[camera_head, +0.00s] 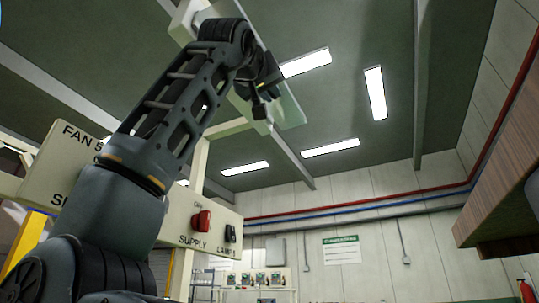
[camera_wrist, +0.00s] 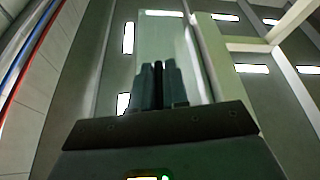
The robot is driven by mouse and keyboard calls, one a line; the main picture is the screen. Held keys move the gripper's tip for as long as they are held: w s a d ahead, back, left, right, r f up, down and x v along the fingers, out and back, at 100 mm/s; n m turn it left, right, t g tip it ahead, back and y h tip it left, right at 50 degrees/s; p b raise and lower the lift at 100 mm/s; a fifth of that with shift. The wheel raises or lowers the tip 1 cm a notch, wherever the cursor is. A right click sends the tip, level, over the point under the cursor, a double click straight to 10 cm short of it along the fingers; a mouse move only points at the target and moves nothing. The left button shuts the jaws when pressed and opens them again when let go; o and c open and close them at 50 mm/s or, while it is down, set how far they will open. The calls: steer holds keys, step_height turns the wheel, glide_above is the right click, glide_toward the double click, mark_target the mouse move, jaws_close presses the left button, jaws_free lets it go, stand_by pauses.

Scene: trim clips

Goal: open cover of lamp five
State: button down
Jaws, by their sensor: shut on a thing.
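The lamp cover (camera_head: 291,112) is a pale, greenish, see-through panel high up beside a cream frame, and it hangs tilted. In the wrist view the cover (camera_wrist: 160,30) stands upright ahead of my fingers, beside a cream post. My gripper (camera_head: 262,100) is at the cover's near edge and shut on it. In the wrist view my gripper's dark fingers (camera_wrist: 160,80) are close together against the panel. The exact grip point is hidden behind the fingers. The lamp behind the cover is mostly hidden by my arm.
A cream switch board (camera_head: 188,236) with a red supply switch (camera_head: 201,221) and a black lamp switch (camera_head: 231,233) stands below my arm, partly hidden by it. A cream post (camera_head: 199,165) rises behind. A brown wooden box (camera_head: 500,190) juts in at right. The middle air is clear.

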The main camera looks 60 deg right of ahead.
steer(key=c, duration=1.2)
jaws_free()
steer(key=b+v, duration=0.1)
steer(key=v, duration=0.7)
steer(key=shift+w+a, duration=0.1)
steer(key=w+b+v, duration=0.1)
steer(key=v, duration=0.7)
steer(key=shift+a+f, duration=0.2)
steer(key=shift+a, duration=0.15)
